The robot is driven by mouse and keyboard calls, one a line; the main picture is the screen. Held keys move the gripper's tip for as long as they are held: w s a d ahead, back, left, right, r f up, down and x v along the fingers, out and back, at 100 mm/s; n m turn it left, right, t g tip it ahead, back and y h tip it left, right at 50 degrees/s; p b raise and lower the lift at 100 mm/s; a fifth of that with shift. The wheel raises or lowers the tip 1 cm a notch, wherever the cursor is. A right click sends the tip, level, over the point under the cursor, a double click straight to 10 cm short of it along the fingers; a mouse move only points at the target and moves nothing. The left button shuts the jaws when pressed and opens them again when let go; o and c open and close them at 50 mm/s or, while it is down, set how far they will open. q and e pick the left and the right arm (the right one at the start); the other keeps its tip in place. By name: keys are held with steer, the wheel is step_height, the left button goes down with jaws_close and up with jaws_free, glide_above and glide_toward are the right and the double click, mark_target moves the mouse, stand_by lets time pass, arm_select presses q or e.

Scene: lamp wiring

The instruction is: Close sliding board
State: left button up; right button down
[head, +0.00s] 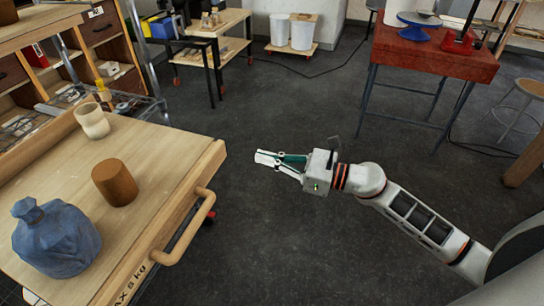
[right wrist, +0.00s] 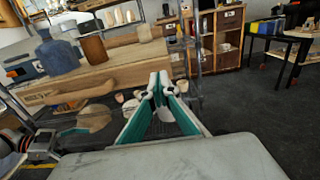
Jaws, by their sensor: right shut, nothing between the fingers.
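The sliding board (head: 150,155) is a pale wooden board at the left of the head view, sticking out from the shelving, with a rounded wooden handle (head: 187,232) along its right edge. It also shows in the right wrist view (right wrist: 105,75). My right gripper (head: 262,158) is shut and empty over the floor, to the right of the board and handle and apart from them. Its fingers (right wrist: 160,80) meet at their tips in the right wrist view. My left gripper does not show in the head view.
On the board stand a blue wrapped lump (head: 56,240), a brown cylinder (head: 115,183) and a pale cup (head: 92,121). Shelving with drawers (head: 105,28) stands behind. A red table (head: 430,55) is at the back right. The floor between is clear.

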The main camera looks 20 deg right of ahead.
mark_target(221, 146)
steer(key=p+x, duration=0.1)
steer(key=x, duration=0.7)
steer(key=shift+w+a, duration=0.25)
steer(key=shift+a, duration=0.05)
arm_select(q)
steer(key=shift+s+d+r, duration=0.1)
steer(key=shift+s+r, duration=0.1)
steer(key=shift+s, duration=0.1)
arm_select(e)
steer(key=shift+w+a, duration=0.25)
steer(key=shift+a, duration=0.1)
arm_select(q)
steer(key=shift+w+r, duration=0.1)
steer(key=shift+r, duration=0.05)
